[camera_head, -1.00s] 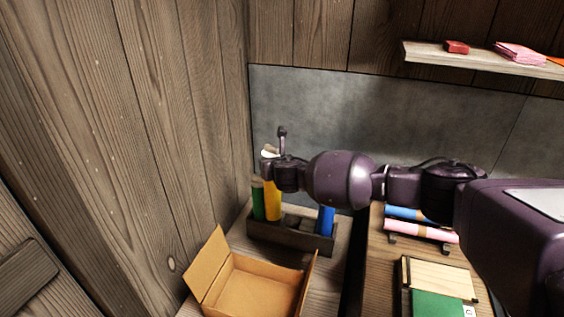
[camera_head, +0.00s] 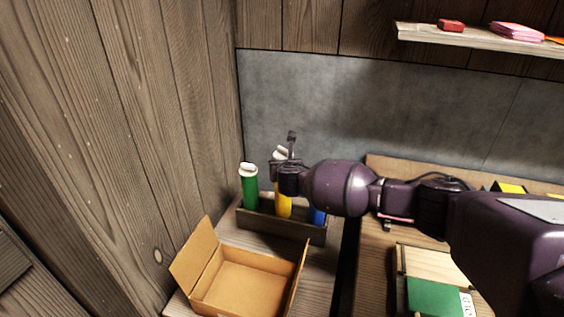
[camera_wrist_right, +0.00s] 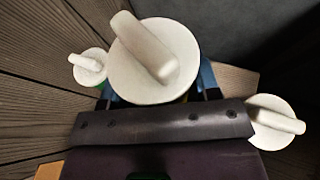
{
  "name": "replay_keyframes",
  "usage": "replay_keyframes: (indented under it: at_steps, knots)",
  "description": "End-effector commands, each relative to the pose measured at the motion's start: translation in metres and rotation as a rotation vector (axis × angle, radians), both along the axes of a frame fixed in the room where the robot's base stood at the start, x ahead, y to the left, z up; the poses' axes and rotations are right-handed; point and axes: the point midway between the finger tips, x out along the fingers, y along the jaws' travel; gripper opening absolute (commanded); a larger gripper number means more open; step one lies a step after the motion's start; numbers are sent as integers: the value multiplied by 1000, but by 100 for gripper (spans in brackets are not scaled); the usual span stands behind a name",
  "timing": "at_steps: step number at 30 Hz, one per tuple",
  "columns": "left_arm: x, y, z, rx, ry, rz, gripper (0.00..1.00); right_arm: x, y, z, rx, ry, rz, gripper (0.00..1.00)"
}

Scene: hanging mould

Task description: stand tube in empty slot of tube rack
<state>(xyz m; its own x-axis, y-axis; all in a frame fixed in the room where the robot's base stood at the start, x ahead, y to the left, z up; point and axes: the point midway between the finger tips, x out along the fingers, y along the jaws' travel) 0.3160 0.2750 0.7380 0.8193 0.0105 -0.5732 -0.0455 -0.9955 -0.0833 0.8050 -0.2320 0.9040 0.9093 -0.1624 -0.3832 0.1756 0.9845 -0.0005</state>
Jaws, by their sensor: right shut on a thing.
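The dark tube rack (camera_head: 262,224) stands at the back of the left table. A green tube (camera_head: 249,190) with a white cap stands in its left part, and a blue tube (camera_head: 318,216) is at its right part, partly behind my arm. My right gripper (camera_head: 286,178) is shut on the yellow tube (camera_head: 283,205), upright between them. The yellow tube's lower end is at the rack's middle; I cannot tell how deep it sits. In the right wrist view its white cap (camera_wrist_right: 150,75) is between my fingers, with the green tube's cap (camera_wrist_right: 88,67) left and another cap (camera_wrist_right: 272,125) right. My left gripper is not in view.
An open cardboard box (camera_head: 245,285) stands in front of the rack. A wooden wall (camera_head: 150,120) is close on the left and a grey panel (camera_head: 330,100) behind. A desk at right holds a green book (camera_head: 435,298). A shelf (camera_head: 480,38) hangs above.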

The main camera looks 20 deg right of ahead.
Motion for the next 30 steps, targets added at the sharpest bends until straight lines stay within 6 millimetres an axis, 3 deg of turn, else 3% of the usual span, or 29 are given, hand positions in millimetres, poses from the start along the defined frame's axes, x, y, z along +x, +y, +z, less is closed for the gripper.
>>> replay_keyframes:
  at_steps: [3,15,30]
  knots:
    - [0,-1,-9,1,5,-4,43,0,0,-18,0,5,0,0]
    - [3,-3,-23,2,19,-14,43,0,0,-53,0,3,2,0]
    - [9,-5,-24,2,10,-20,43,0,0,-61,0,-2,1,0]
